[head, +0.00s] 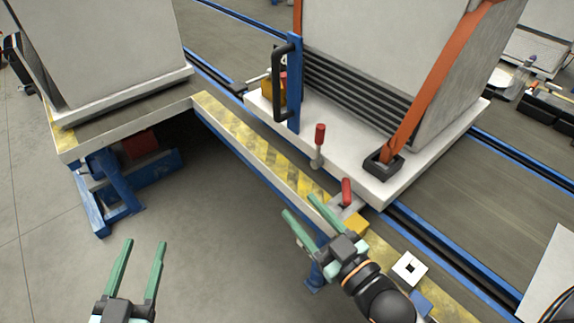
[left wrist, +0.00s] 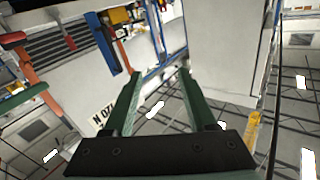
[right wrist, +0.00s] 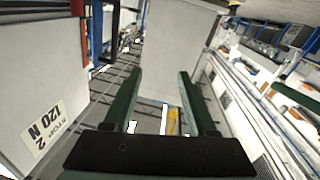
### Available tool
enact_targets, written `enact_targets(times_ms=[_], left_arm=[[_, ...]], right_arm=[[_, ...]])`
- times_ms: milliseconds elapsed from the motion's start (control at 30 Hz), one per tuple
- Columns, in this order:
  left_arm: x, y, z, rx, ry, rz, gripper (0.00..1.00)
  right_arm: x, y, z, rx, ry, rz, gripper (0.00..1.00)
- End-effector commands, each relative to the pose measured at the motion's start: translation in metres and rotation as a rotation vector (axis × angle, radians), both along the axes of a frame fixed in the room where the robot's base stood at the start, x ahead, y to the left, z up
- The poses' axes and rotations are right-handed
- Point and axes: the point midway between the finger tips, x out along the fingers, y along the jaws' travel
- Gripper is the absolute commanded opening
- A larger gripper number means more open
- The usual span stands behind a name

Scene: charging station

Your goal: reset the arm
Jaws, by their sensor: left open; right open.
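My left gripper (head: 143,262) is open and empty at the lower left of the head view, above bare floor. Its two green fingers also show in the left wrist view (left wrist: 160,82), spread apart with nothing between them. My right gripper (head: 299,207) is open and empty, near the striped edge of the platform and close to a red-handled clamp (head: 347,192). In the right wrist view its green fingers (right wrist: 160,80) are apart with nothing between them. From the head view I cannot tell whether the right gripper touches the platform edge.
A large grey unit stands on a white pallet (head: 340,165) with an orange strap (head: 432,82) and a blue-and-black handle (head: 294,85). Another grey block (head: 105,45) stands at the left. A yellow-striped beam (head: 250,142) runs diagonally. The floor (head: 210,240) between the grippers is clear.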

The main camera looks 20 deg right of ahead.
Motion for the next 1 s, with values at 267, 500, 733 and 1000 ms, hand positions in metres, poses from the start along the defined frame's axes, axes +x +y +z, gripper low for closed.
enact_targets(times_ms=[267,500,733,1000], left_arm=[[-0.001,0.001,0.002,0.002,0.039,0.003,0.57],[-0.01,0.008,0.001,0.005,0.245,0.037,0.57],[-0.038,0.016,-0.011,0.004,0.487,0.073,0.57],[-0.079,0.022,-0.023,0.002,0.721,0.107,0.57]], right_arm=[[0.0,-0.001,0.004,-0.004,0.03,-0.004,0.57],[-0.01,-0.008,0.002,-0.006,0.24,-0.035,0.57],[-0.037,-0.016,-0.01,-0.007,0.483,-0.073,0.57],[-0.079,-0.022,-0.022,-0.004,0.717,-0.105,0.57]])
